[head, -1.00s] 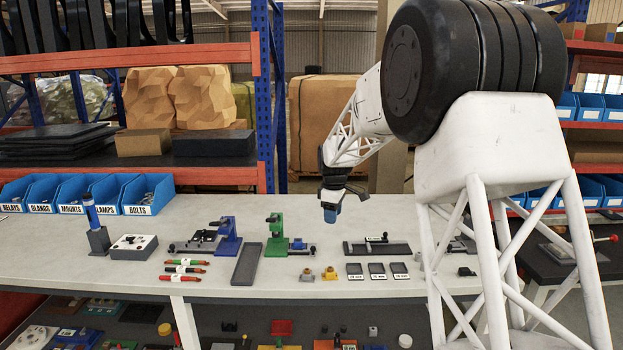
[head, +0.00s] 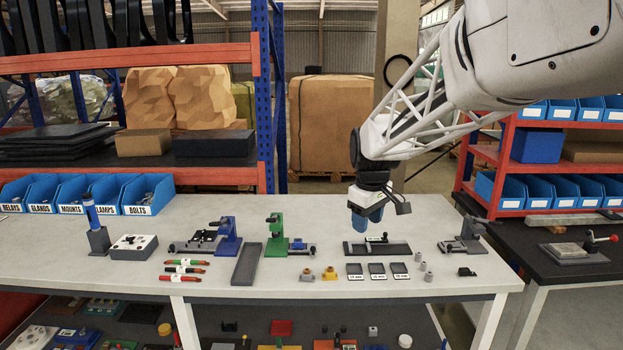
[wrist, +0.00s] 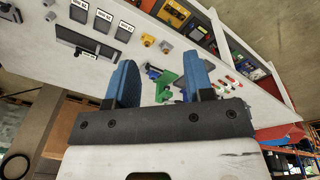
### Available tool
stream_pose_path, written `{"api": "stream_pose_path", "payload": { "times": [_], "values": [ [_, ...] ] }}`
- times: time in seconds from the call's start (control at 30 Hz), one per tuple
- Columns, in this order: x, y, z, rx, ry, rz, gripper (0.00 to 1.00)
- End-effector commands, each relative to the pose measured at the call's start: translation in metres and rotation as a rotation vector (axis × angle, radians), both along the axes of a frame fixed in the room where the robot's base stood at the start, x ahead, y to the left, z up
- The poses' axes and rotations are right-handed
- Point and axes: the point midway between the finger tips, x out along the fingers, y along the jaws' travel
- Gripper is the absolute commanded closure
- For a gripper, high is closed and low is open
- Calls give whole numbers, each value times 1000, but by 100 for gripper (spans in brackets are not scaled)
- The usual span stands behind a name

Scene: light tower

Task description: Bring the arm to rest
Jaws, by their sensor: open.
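My gripper (head: 366,219) hangs above the back edge of the white workbench (head: 330,205), behind the long dark fixture (head: 377,249), in the head view. Its blue fingers point down. In the wrist view my gripper (wrist: 160,82) shows two blue fingers spread wide apart with nothing between them. The green fixture (wrist: 165,85) appears far beyond them on the bench. My arm reaches in from the upper right of the head view and is clear of the bench top.
A green press (head: 276,235) and a blue press (head: 228,238) stand mid-bench. Blue bins (head: 148,195) line the left back.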

Motion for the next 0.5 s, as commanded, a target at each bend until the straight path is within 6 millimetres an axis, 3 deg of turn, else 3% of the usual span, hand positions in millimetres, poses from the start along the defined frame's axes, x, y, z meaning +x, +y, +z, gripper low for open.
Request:
{"api": "stream_pose_path", "payload": {
  "times": [0.5],
  "values": [
    [-126, -25, 12, 33, -39, -249, 52]
  ]
}}
